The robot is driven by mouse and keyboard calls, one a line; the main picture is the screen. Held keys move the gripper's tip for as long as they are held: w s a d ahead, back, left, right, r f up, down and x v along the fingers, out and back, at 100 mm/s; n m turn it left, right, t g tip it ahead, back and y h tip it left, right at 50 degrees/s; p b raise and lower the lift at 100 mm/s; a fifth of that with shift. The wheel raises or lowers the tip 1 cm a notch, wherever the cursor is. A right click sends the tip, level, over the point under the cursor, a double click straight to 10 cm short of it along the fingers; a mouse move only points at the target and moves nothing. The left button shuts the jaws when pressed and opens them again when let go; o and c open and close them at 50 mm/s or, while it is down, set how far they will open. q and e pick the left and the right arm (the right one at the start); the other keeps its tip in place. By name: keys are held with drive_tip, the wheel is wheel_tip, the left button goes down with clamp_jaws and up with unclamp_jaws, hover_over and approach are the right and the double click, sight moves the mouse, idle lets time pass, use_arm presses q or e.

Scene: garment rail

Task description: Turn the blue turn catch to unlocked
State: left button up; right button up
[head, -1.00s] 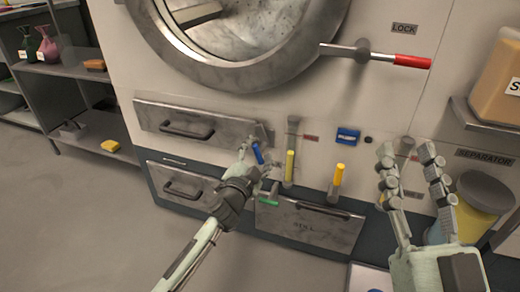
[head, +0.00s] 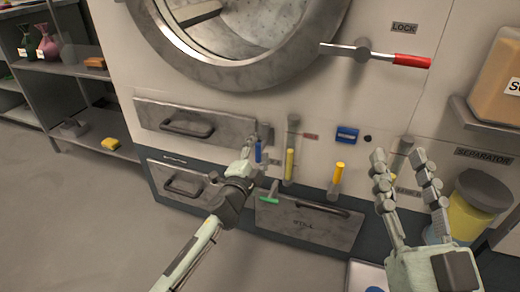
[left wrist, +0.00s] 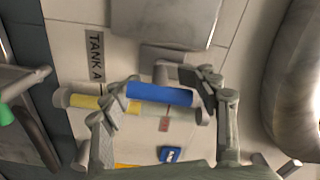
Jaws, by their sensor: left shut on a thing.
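The blue turn catch (head: 258,152) is on the machine's front, just right of the upper drawer. Its blue handle stands about upright in the head view. My left gripper (head: 251,150) is shut on it. In the left wrist view the blue handle (left wrist: 160,93) lies between the fingers (left wrist: 158,88), partly covered at its ends. My right gripper (head: 400,158) is open and empty, in front of the machine at the right.
A yellow handle (head: 289,165) stands close right of the blue catch, and an orange-yellow one (head: 338,173) further right. A green handle (head: 270,198) is just below. A red-ended lever (head: 410,61) sticks out above right. A shelf (head: 75,70) stands at the left.

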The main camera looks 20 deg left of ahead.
use_arm(q)
drive_tip(key=shift+r, duration=0.1)
drive_tip(key=o, duration=1.2)
drive_tip(key=shift+o, duration=0.2)
drive_tip(key=shift+s, duration=0.3)
drive_tip(key=s, duration=1.1)
drive_tip(key=shift+s+a, duration=0.2)
